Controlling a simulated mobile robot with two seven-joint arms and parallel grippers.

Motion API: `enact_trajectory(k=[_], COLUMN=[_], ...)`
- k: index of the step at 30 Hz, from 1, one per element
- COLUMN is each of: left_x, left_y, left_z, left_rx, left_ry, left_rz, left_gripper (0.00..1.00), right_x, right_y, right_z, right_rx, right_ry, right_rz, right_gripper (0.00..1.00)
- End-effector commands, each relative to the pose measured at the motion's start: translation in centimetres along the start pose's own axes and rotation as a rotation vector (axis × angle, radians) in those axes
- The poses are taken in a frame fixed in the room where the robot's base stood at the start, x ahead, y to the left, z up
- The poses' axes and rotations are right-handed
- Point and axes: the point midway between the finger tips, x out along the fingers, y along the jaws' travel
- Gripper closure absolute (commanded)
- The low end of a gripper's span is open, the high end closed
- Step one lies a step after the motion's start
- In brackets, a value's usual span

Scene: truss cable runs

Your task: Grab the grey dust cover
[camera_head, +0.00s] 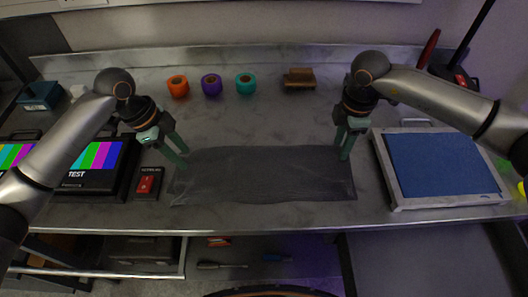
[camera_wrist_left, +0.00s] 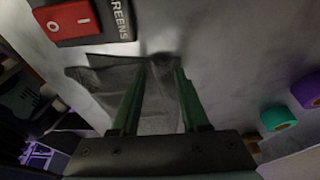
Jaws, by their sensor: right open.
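The grey dust cover (camera_head: 265,174) lies spread flat across the front middle of the workbench, slightly wrinkled. My left gripper (camera_head: 180,160) is at its left end, fingers pointing down. In the left wrist view the left gripper's fingers (camera_wrist_left: 162,72) stand apart with the dust cover (camera_wrist_left: 155,105) showing between and beside them; I cannot tell whether the tips touch it. My right gripper (camera_head: 345,154) is open at the cover's right end, near its back corner, fingers down.
A red switch box (camera_head: 148,183) and a test-pattern monitor (camera_head: 98,168) are left of the cover. A blue-topped case (camera_head: 440,166) stands to the right. Orange (camera_head: 178,86), purple (camera_head: 211,84) and teal (camera_head: 245,83) tape rolls and a brown block (camera_head: 299,78) sit at the back.

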Motion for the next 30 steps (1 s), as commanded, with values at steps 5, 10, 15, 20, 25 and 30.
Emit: enact_trajectory(k=[5, 10, 15, 20, 25, 30], left_x=[0.14, 0.15, 0.16, 0.17, 0.18, 0.19], left_y=[0.06, 0.06, 0.07, 0.07, 0.08, 0.09], left_z=[0.08, 0.09, 0.10, 0.11, 0.13, 0.14], left_rx=[-0.001, -0.001, -0.001, -0.001, -0.002, -0.002], left_ry=[-0.002, -0.002, -0.002, -0.003, -0.003, -0.003], left_rz=[0.003, 0.003, 0.003, 0.003, 0.003, 0.004], left_gripper=[0.67, 0.76, 0.86, 0.95, 1.00, 1.00], right_x=[0.19, 0.21, 0.23, 0.24, 0.26, 0.28], right_y=[-0.06, -0.06, -0.07, -0.07, -0.08, -0.09], right_z=[0.02, 0.03, 0.04, 0.05, 0.07, 0.09], right_rx=[0.000, 0.000, 0.000, 0.000, 0.000, 0.001], right_ry=[-0.001, -0.002, -0.002, -0.002, -0.003, -0.003], right_rz=[-0.002, -0.002, -0.002, -0.003, -0.003, -0.003], right_gripper=[0.66, 0.76, 0.85, 0.94, 1.00, 1.00])
